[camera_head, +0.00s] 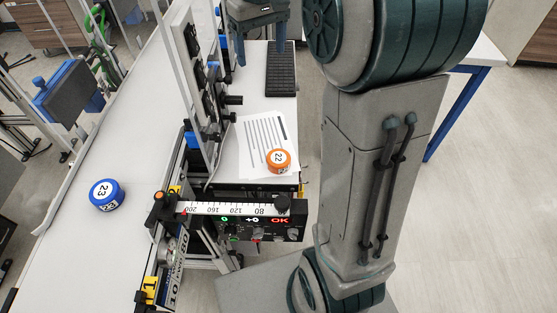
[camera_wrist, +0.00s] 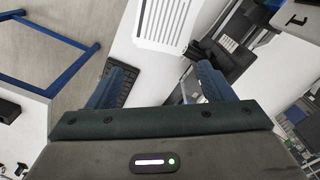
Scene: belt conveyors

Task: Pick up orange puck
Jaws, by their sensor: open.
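The orange puck (camera_head: 278,160), marked with the number 22, lies on the near end of a printed white sheet on a narrow white side table (camera_head: 284,122) in the head view. My gripper (camera_head: 260,57) is at the top of the head view, above the far part of that table and well apart from the puck. Its two blue fingers are spread and hold nothing. In the wrist view my gripper (camera_wrist: 158,85) also shows open, with the white sheet (camera_wrist: 182,22) ahead of it. The puck is not visible in the wrist view.
A blue puck (camera_head: 106,194) marked 23 sits on the white conveyor (camera_head: 80,240) at left. A black keyboard (camera_head: 281,72) lies at the table's far end. An upright panel (camera_head: 196,90) lines its left side. A control box (camera_head: 262,222) with a ruler stands at the near end.

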